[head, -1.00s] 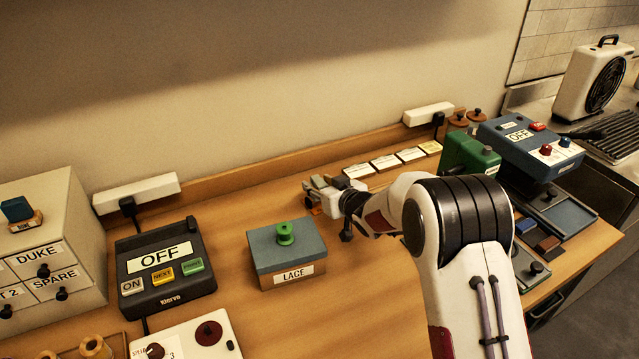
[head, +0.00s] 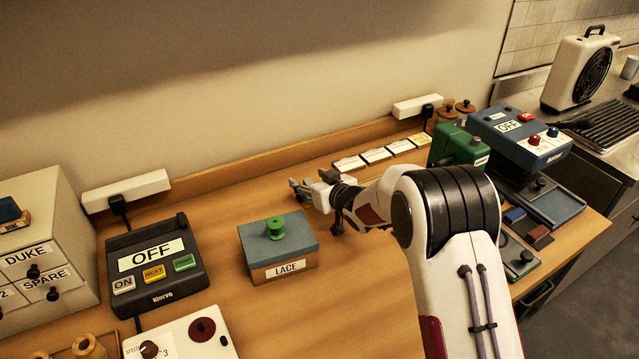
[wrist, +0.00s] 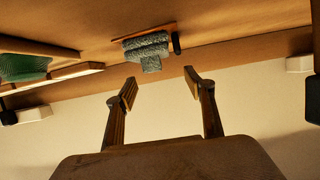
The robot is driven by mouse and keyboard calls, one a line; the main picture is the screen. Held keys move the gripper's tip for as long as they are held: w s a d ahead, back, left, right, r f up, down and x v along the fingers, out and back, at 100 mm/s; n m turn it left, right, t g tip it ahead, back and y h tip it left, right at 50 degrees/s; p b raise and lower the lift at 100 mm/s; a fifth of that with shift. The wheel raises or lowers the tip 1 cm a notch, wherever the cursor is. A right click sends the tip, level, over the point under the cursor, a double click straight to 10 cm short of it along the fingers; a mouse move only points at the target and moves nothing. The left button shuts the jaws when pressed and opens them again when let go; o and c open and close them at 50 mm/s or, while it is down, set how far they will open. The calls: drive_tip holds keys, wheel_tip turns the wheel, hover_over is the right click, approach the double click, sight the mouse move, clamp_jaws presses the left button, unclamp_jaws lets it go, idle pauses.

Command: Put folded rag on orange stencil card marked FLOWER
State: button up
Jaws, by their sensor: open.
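The folded rag (wrist: 150,50) is grey and speckled. It shows in the wrist view just beyond my fingertips, lying against a thin orange card (wrist: 130,37). The rag seems to lie on the card, which is seen nearly edge-on; its marking cannot be read. My gripper (wrist: 160,81) is open, with its two fingers apart and a gap between them and the rag. In the head view my gripper (head: 299,191) is low over the back of the table, behind the LACE box.
The LACE box (head: 279,254) with a green spool stands in front of my gripper. Small label cards (head: 376,155) lie along the back edge. A black OFF control box (head: 155,265) is left. A green machine (head: 455,146) is right. Bare wood surrounds the LACE box.

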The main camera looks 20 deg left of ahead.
drive_tip(key=shift+r, duration=0.65)
drive_tip(key=v, duration=1.2)
drive_tip(key=shift+f, duration=0.15)
idle(0.3)
